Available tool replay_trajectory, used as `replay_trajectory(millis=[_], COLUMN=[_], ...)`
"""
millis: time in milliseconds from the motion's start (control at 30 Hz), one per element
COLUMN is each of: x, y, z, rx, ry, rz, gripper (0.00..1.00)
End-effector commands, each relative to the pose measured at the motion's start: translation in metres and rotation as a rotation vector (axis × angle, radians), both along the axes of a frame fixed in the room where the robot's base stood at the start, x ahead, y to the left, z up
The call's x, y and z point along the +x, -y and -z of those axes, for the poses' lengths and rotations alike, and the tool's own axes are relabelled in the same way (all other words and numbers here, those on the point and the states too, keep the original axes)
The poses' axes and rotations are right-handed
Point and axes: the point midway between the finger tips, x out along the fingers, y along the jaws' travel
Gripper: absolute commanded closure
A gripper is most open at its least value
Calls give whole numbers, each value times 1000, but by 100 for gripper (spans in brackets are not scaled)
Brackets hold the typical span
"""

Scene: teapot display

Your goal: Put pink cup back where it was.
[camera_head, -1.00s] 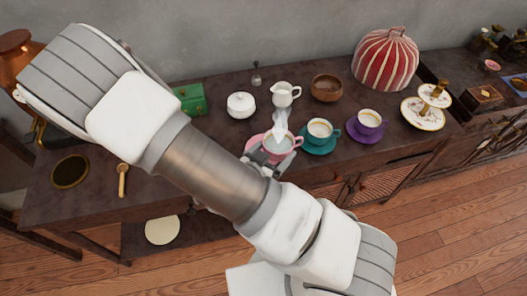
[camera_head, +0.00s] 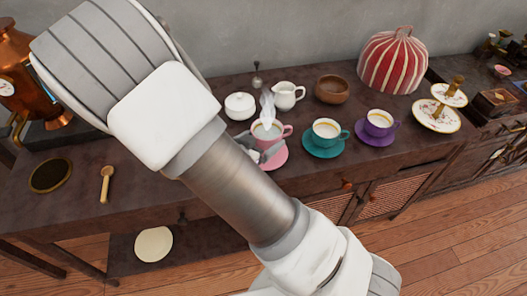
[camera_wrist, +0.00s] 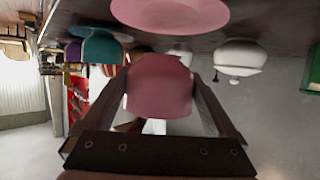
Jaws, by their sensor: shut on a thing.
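The pink cup (camera_head: 267,132), with steam rising from it, is held by my gripper (camera_head: 256,150) near the front of the dark cabinet top. In the wrist view, which is upside down, my gripper (camera_wrist: 160,82) is shut on the pink cup (camera_wrist: 160,95), one finger on each side. The pink saucer (camera_head: 275,157) lies on the cabinet top, partly hidden by the cup and gripper. It also shows in the wrist view (camera_wrist: 170,13), with a gap between it and the cup, so the cup is raised off it. Its exact offset from the saucer is hard to tell.
A teal cup (camera_head: 326,129) and a purple cup (camera_head: 379,120) stand on matching saucers to the right. A spoon (camera_head: 106,184) lies on the clearer left side.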

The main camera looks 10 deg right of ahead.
Motion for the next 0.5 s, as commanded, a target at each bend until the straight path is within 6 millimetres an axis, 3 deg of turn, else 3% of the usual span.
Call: replay_trajectory(millis=[167, 400, 500], x=[7, 6, 6], y=[-1, -1, -1], z=[7, 40, 45], rx=[-1, -4, -1], ry=[1, -1, 0], rz=[0, -2, -1], gripper=[91, 91, 91])
